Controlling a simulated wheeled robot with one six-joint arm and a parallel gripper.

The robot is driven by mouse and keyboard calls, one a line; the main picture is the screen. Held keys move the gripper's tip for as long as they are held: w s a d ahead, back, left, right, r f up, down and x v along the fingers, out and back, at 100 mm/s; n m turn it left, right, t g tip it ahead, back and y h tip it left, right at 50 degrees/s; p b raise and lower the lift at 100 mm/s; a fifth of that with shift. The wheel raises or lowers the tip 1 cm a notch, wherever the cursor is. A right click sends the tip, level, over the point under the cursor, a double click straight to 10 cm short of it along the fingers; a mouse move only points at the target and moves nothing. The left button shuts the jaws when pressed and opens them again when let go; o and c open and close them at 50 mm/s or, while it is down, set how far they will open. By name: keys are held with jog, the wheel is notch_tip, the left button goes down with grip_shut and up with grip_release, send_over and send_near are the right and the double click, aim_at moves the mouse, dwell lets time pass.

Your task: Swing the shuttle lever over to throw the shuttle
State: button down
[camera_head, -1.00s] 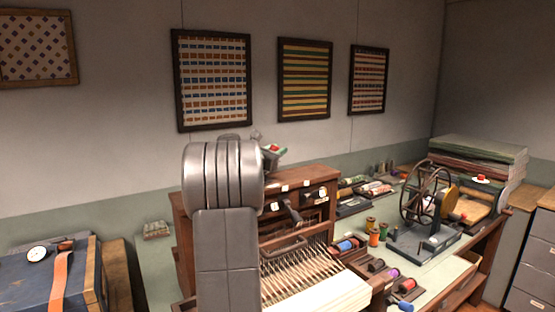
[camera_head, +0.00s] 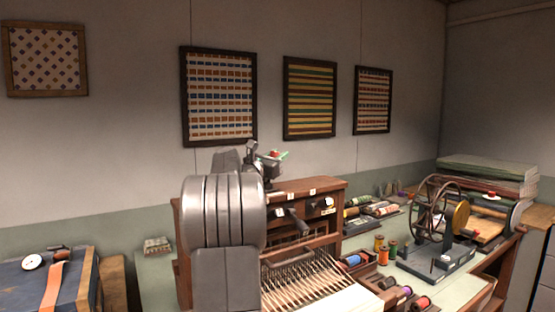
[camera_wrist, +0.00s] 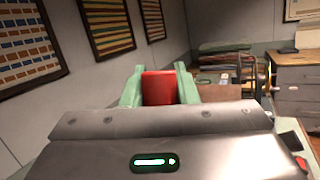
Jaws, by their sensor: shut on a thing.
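My gripper (camera_head: 276,155) is above the top of the wooden loom (camera_head: 320,187), partly behind my grey arm. In the wrist view its green fingers (camera_wrist: 159,88) are shut on a red block-like piece (camera_wrist: 159,87). The red piece (camera_head: 274,153) shows only small in the head view. I cannot tell whether it is the shuttle lever's knob; anything below it is hidden. A dark handle (camera_head: 298,222) and a dark knob (camera_head: 324,203) sit on the loom's upper front, apart from my gripper. The shuttle is not clearly seen.
Pale threads (camera_head: 302,280) stretch across the loom's front. Spools, a tray of coloured bobbins and a spinning wheel (camera_head: 430,208) crowd the bench to the right. A blue chest (camera_head: 38,280) stands at left. Framed textiles hang behind; the air above the bench is open.

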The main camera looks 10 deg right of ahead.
jog(key=c, duration=1.1)
grip_release()
jog(key=b+v, duration=0.4)
jog(key=v, duration=0.9)
jog(key=shift+s+a+f, duration=0.1)
jog(key=shift+s+a, duration=0.2)
jog(key=p+x, duration=0.4)
jog(key=x, duration=1)
jog(key=shift+p, duration=0.4)
jog(key=shift+f+b, duration=0.15)
jog(key=shift+b, duration=0.2)
